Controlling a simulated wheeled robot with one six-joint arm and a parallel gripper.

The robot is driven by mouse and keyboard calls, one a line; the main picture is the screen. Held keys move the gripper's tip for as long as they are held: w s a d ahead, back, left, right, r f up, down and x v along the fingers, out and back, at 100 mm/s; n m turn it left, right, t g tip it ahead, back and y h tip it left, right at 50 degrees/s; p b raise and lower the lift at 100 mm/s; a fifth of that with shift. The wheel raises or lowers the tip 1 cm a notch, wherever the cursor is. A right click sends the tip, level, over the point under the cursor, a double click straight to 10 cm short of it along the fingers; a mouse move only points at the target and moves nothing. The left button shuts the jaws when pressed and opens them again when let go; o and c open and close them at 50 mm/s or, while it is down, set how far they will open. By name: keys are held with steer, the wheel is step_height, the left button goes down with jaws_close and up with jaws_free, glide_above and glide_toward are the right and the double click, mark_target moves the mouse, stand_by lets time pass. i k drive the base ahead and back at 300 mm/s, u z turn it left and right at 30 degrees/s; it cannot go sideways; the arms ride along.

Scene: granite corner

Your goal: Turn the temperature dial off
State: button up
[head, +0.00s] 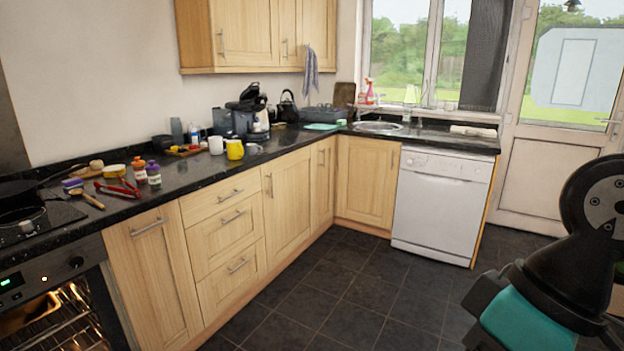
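The oven (50,281) stands at the lower left, cut off by the picture's edge. Its dark control panel carries a round black dial (76,262) at its right end. A lit green display (12,281) is at the panel's left, and a small red light (43,279) lies between them. The dial's markings and pointer are too small to read, and I cannot tell whether it is the temperature dial. The oven's inside is lit, with wire racks (72,315) showing. My arm shows at the lower right, far from the oven. My gripper is out of view.
A hob with a dark pan (22,200) lies above the oven. A white dishwasher (440,205) is at the back right. The tiled floor (340,295) is clear.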

mark_target(75, 260)
steer(key=z, duration=0.05)
steer(key=k, duration=0.3)
steer(key=u, duration=0.8)
steer(key=i, duration=1)
steer(key=u, duration=1.15)
steer(key=i, duration=0.2)
steer(key=u, duration=0.05)
